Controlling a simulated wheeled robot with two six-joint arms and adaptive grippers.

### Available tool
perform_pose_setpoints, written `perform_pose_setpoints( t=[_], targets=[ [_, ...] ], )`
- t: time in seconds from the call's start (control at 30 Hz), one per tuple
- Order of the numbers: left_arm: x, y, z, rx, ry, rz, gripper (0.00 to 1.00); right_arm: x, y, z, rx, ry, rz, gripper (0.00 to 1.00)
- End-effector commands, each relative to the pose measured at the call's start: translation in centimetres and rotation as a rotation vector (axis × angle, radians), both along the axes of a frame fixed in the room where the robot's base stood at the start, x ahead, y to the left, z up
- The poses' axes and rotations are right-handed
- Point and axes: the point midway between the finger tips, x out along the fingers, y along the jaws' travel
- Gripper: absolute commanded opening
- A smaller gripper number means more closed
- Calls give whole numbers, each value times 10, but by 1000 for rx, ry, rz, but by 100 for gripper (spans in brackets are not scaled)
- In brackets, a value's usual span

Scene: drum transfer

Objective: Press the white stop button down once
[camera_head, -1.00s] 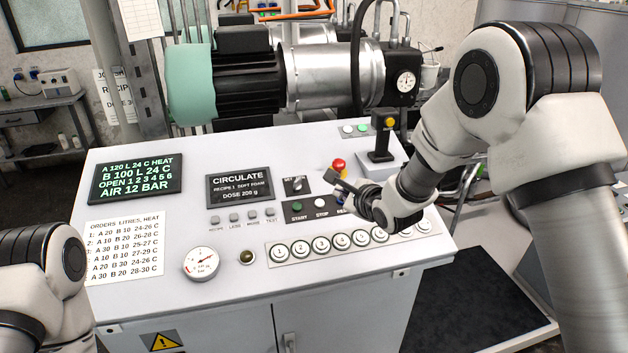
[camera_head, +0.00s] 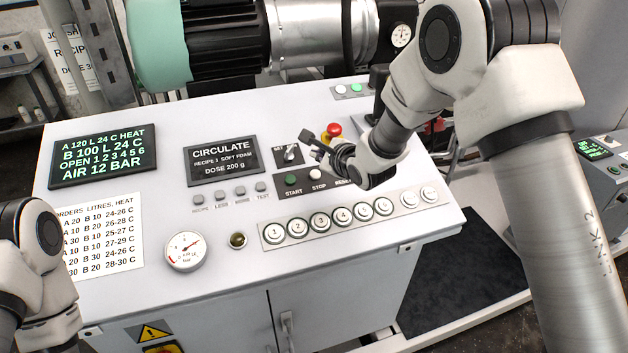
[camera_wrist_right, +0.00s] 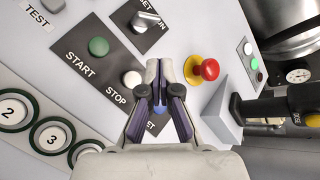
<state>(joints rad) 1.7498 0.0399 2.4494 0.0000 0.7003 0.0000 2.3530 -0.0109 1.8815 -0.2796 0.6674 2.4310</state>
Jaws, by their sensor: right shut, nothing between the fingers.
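The white stop button (camera_head: 316,174) stands on the black strip of the sloped panel, right of the green start button (camera_head: 291,180). In the right wrist view the stop button (camera_wrist_right: 132,78) is just left of my fingers, beside its STOP label, and it looks unobstructed. My right gripper (camera_head: 309,138) is shut and empty. In the head view its tips appear above and behind the stop button, seemingly off the panel. In the right wrist view my gripper (camera_wrist_right: 160,66) shows its tips close together, with a blue button (camera_wrist_right: 155,108) between the fingers. My left gripper is out of view.
A red mushroom button (camera_wrist_right: 210,69) on a yellow base is right of my fingers. A selector switch (camera_head: 290,153) is close left of the gripper. A row of numbered buttons (camera_head: 320,222) lies in front. A lever box (camera_wrist_right: 247,108) stands farther right.

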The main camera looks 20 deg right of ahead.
Motion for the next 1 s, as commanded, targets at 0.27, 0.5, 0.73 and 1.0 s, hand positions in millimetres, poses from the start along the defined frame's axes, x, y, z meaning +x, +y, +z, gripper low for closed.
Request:
perform_pose_setpoints(
  t=[0.27,0.5,0.73,1.0],
  targets=[
    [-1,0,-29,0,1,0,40,12,0,-40,0,1,0,0],
    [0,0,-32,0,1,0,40,17,1,-50,0,1,1,0],
    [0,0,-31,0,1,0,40,17,1,-50,0,1,1,0],
    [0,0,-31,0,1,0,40,17,1,-50,0,1,1,0]
  ],
)
